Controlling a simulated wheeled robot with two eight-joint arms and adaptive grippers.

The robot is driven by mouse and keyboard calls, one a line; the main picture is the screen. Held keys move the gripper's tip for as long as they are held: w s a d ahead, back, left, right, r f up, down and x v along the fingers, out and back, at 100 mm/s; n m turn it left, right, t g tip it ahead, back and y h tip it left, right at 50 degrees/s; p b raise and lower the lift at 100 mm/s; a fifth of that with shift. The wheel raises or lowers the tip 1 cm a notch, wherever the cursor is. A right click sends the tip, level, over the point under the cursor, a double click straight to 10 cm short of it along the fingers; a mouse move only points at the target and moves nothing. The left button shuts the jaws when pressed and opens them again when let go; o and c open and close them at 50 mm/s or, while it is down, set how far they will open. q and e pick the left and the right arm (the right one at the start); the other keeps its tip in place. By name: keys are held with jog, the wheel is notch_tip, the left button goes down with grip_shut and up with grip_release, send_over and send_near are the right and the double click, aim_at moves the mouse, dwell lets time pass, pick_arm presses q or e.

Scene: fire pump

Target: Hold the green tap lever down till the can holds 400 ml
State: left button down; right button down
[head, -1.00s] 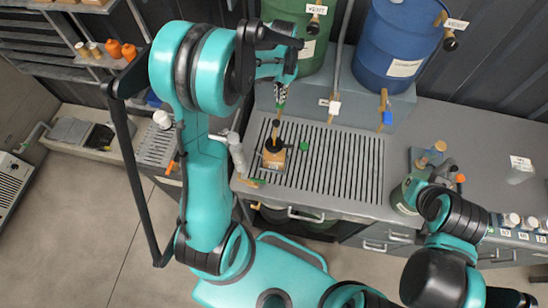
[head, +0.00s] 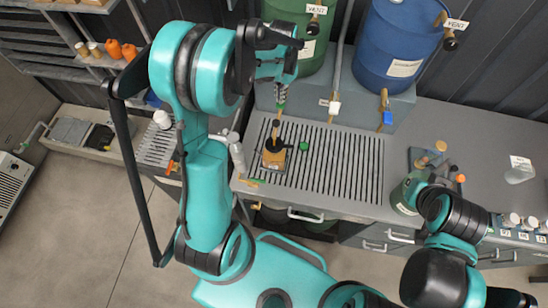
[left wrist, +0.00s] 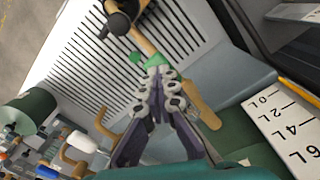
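The can (head: 274,159) is a small amber container with a black funnel on top, standing on the slatted grate below the green drum's tap. A brown stream (head: 277,127) runs from the tap into the funnel; it also shows in the left wrist view (left wrist: 141,40). My left gripper (head: 281,98) is at this tap. In the left wrist view its fingertips (left wrist: 161,76) are together, touching the green lever (left wrist: 157,61); no grip on the lever is clear. The can's level is unreadable. My right arm is at the lower right, its fingers not visible.
The green drum (head: 285,18) stands behind the grate, with the blue drum (head: 397,48) and its blue-levered tap (head: 386,112) to the right. A green cap (head: 304,145) lies beside the can. A green canister (head: 402,194) stands right of the grate (head: 345,165), whose right half is clear.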

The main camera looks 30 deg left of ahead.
dwell(0.4)
pick_arm(q)
notch_tip(320, 180, up, 5)
jog(key=shift+r, duration=0.1)
dwell(0.3)
jog(key=s+r+p, duration=0.1)
jog(key=r, duration=0.1)
jog(key=s+r+p, duration=0.1)
jog(key=s, duration=0.1)
jog(key=shift+d+r+p, duration=0.3)
jog(key=shift+d+r, duration=0.1)
dwell(0.4)
